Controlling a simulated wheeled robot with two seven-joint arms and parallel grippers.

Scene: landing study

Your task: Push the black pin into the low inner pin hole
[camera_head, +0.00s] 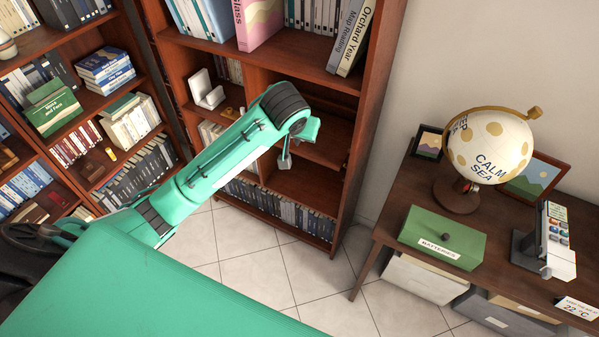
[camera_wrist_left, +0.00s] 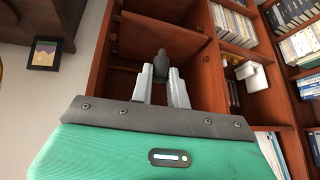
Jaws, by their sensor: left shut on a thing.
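My left gripper (camera_head: 285,161) reaches into the right-hand compartment of the middle bookcase (camera_head: 362,130). In the left wrist view its two pale fingers (camera_wrist_left: 162,88) are shut on the black pin (camera_wrist_left: 161,66). The pin sticks out past the fingertips toward the compartment's inside and looks dark and stubby. In the head view the pin is too small or hidden to make out. I cannot clearly tell the low inner pin hole in either view, nor whether the pin touches the wood. My right gripper is not in view.
A shelf board (camera_head: 322,151) in the same compartment looks tilted. White bookends (camera_head: 206,90) stand in the neighbouring compartment. Books (camera_head: 290,212) fill the shelf below. A desk at the right holds a globe (camera_head: 490,147) and a green box (camera_head: 441,236). Tiled floor between is clear.

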